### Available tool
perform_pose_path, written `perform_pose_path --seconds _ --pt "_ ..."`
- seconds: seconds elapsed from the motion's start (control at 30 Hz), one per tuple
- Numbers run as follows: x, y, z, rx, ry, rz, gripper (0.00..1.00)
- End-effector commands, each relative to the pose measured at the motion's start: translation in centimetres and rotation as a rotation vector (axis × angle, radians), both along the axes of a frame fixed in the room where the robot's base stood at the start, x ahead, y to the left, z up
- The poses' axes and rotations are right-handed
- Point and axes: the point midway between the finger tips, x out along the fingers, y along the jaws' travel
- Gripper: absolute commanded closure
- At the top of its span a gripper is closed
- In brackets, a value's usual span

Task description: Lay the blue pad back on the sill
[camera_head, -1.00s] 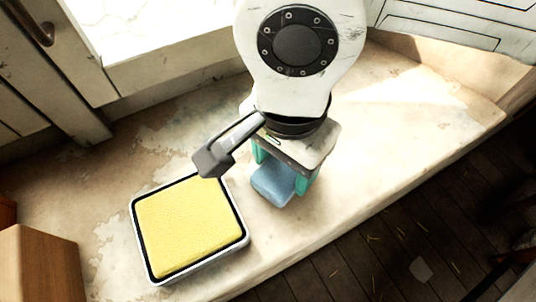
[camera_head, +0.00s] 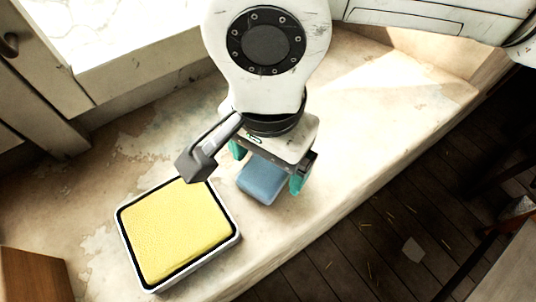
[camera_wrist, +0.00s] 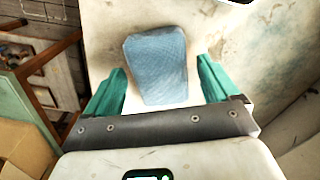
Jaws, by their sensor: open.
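The blue pad (camera_head: 263,181) lies on the worn, cream-coloured sill (camera_head: 350,130), a little in from its front edge. In the wrist view the pad (camera_wrist: 157,62) shows between and just beyond the green fingers. My gripper (camera_head: 268,172) is open above the pad, with one finger to each side of it and visible gaps between. It also shows in the wrist view (camera_wrist: 160,85). Part of the pad's back edge is hidden by my gripper in the head view.
A yellow sponge-like block sits in a white, black-lined tray (camera_head: 239,243) left of the pad. A wooden box (camera_head: 35,276) stands at the lower left. The sill to the right is clear. The dark plank floor (camera_head: 385,235) lies beyond the front edge.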

Motion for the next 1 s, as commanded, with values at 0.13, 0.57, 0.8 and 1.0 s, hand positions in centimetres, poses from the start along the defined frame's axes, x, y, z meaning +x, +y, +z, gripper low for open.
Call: perform_pose_path --seconds 0.13,0.57,0.8,1.0 --pt "0.0 0.0 0.6 0.0 -0.002 0.0 0.12" --pt "0.1 0.0 8.9 -0.001 -0.004 -0.001 0.12" --pt "0.0 0.0 11.8 0.0 -0.001 -0.001 0.12" --pt "0.0 0.0 12.3 -0.001 0.001 0.0 0.12"
